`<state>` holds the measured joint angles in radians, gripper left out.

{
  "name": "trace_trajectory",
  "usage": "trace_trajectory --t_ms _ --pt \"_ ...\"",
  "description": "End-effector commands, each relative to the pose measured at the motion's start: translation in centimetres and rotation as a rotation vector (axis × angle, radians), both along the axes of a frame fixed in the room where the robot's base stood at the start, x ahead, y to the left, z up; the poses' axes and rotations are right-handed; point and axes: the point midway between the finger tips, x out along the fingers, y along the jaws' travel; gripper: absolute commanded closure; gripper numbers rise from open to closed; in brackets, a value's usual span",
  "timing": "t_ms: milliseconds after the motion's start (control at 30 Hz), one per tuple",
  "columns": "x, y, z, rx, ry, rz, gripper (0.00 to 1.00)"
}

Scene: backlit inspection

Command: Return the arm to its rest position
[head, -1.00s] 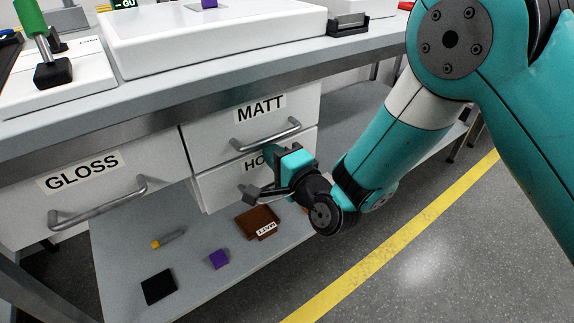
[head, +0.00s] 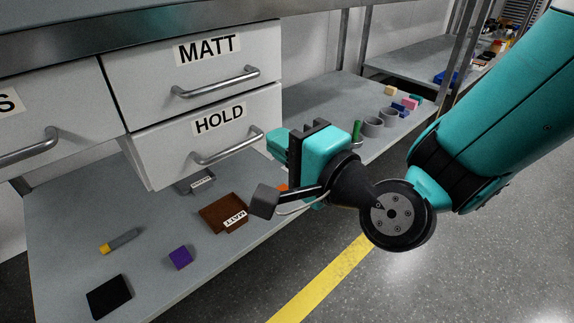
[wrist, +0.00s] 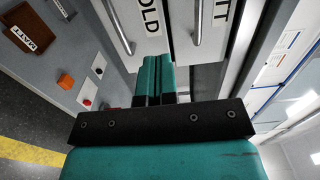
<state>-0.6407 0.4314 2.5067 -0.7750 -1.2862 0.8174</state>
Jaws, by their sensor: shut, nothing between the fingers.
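My gripper (head: 281,143) is in front of the HOLD drawer (head: 219,126), close to its right edge in the head view. In the wrist view the two teal fingers (wrist: 154,78) lie side by side, shut with nothing between them. The fingers point toward the drawer fronts and appear clear of the HOLD handle (head: 228,146). The MATT drawer (head: 207,49) is above the HOLD drawer. Both look shut. My arm reaches in from the right of the head view.
The lower shelf (head: 75,220) carries a brown MATT tray (head: 222,213), a purple block (head: 180,257), a black square (head: 109,297) and a grey-and-yellow stick (head: 121,241). Grey cups (head: 372,127) stand further right. A yellow line (head: 320,280) marks the open floor.

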Motion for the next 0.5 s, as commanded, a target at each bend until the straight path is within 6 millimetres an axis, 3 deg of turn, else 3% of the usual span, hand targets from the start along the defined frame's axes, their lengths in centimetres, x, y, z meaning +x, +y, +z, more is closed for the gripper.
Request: trace_trajectory --t_ms 267,367,500 --pt "-1.1 -0.9 1.1 -0.104 -0.023 0.054 1.00" --pt "-1.7 -1.6 2.1 -0.269 -0.054 0.137 1.00" --pt "-3.2 -4.0 3.0 -0.566 -0.107 0.299 1.00"
